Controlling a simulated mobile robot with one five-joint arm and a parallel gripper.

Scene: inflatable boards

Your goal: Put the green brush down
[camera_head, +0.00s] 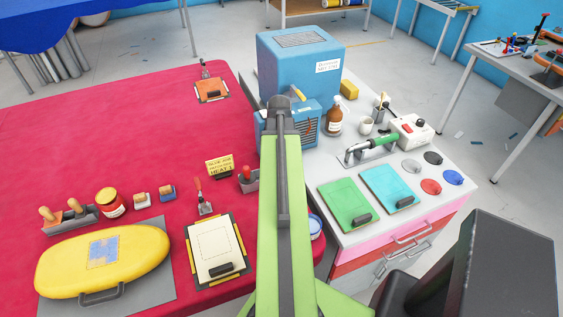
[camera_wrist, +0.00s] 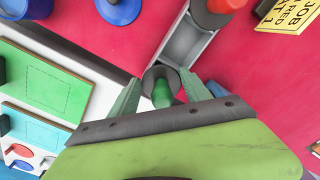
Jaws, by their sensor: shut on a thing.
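In the wrist view the green brush (camera_wrist: 162,96) stands between my gripper's fingers (camera_wrist: 160,88), its green handle towards the camera and its dark round end beyond. My gripper is shut on it. A grey rack (camera_wrist: 188,42) reaches from the brush to the upper right, with a brush with a red handle (camera_wrist: 222,4) at its far end. An empty part of the rack lies between the two brushes. I cannot tell whether the green brush touches the rack. In the head view the rack (camera_head: 252,187) shows left of my arm, which hides the green brush and my gripper.
A yellow card (camera_head: 219,166) stands left of the rack on the red table (camera_head: 150,140). Clipboards (camera_head: 216,248) lie nearby. A blue round container (camera_head: 315,227) and the white bench (camera_head: 345,195) with a green board (camera_head: 346,204) are to the right.

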